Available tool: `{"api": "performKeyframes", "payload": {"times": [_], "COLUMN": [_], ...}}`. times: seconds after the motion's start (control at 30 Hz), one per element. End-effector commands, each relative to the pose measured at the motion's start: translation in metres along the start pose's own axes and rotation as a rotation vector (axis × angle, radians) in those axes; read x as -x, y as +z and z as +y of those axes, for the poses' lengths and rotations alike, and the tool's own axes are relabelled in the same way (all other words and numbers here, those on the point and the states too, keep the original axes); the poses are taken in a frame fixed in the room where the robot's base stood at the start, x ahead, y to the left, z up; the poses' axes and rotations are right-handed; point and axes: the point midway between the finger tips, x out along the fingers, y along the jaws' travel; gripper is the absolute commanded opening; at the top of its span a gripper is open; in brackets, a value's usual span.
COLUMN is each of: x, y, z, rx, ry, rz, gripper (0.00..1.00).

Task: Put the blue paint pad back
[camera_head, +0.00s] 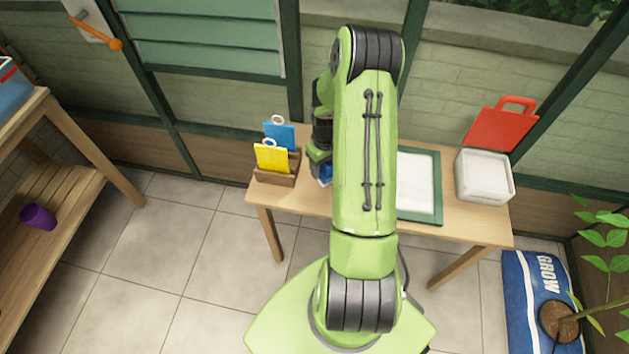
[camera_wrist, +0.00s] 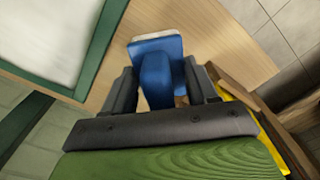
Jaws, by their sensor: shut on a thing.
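My gripper (camera_wrist: 155,90) is shut on the handle of the blue paint pad (camera_wrist: 157,48). The pad has a flat blue plate with a pale edge, and the table top is behind it in the wrist view. In the head view my arm hides much of the gripper, and a bit of the blue pad (camera_head: 326,174) shows below it, between the wooden holder (camera_head: 287,180) and the green-framed white board (camera_head: 416,182). I cannot tell whether the pad touches the table.
The wooden holder contains a yellow card (camera_head: 271,158) and a blue card (camera_head: 279,135), each with a ring on top. A white container (camera_head: 485,177) with a red lid (camera_head: 501,128) behind it is at the table's right end. A GROW bag (camera_head: 535,300) lies on the floor.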

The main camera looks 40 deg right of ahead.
Motion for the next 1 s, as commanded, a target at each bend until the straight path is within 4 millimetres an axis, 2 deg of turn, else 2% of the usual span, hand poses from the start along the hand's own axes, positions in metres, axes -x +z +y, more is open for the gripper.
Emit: {"api": "performKeyframes", "payload": {"times": [0.03,0.17,0.3,0.63,0.67,0.8,0.83,1.0], "x": [-0.011,-0.027,-0.052,-0.055,-0.055,-0.054,-0.054,-0.054], "y": [0.000,0.000,-0.001,-0.001,-0.001,-0.001,-0.001,-0.001], "z": [0.000,-0.001,-0.001,0.000,0.000,-0.001,-0.001,-0.001], "rx": [0.000,0.001,0.001,0.001,0.001,0.001,0.001,0.001], "ry": [-0.001,-0.002,-0.001,0.001,0.001,0.000,0.000,0.000], "rz": [0.000,0.000,0.001,0.003,0.003,0.002,0.002,0.002], "gripper": [0.33,0.33,0.33,0.33,0.59,0.81,0.83,0.83]}}
